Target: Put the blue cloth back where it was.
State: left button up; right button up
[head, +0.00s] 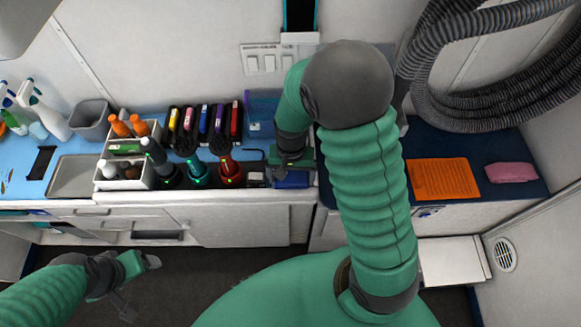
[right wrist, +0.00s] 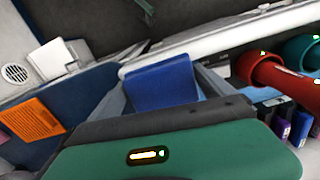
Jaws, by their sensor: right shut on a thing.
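The blue cloth (head: 292,179) shows in the head view at the front edge of the worktop, just below my right gripper (head: 291,168). In the right wrist view the blue cloth (right wrist: 162,88) sits between the two grey fingers, and my right gripper (right wrist: 165,92) is shut on it. The cloth hangs over or close to the pale front edge; I cannot tell whether it touches the surface. My left gripper (head: 142,287) is low at the left, in front of the cabinets, open and empty.
Left of the cloth stand a red dryer (head: 230,172), a teal dryer (head: 196,172) and a white caddy (head: 145,178) with bottles. A blue bin (head: 262,108) is behind.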

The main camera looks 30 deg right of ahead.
jog(key=w, duration=0.1)
jog(key=w+d, duration=0.1)
jog(key=w, duration=0.1)
jog(key=shift+w+d+f, duration=0.1)
jog(key=shift+w+d, duration=0.2)
jog(key=shift+w, duration=0.05)
jog(key=shift+w+d+f, duration=0.1)
jog(key=shift+w+f, duration=0.05)
jog(key=shift+f, duration=0.15)
jog(key=shift+d+f+p, duration=0.15)
jog(key=shift+f, duration=0.65)
jog(key=shift+d+f+p, duration=0.1)
jog(key=shift+f+p, duration=0.05)
jog(key=shift+f, duration=0.6)
jog(key=shift+f, duration=0.15)
jog(key=o, duration=1.6)
jog(key=shift+a, duration=0.1)
jog(key=r, duration=1.2)
jog(key=shift+a+r, duration=0.25)
jog(key=shift+a, duration=0.05)
jog(key=s+a+n+t, duration=0.1)
jog(key=s+a+n, duration=0.1)
jog(key=s+a+n+t, duration=0.1)
jog(key=s+a+n, duration=0.1)
jog(key=s+n, duration=0.1)
jog(key=s+a+n, duration=0.2)
jog(key=s, duration=0.1)
jog(key=shift+s+a+r+n+t, duration=0.15)
jog(key=shift+s+a+n+t, duration=0.15)
jog(key=shift+t, duration=0.1)
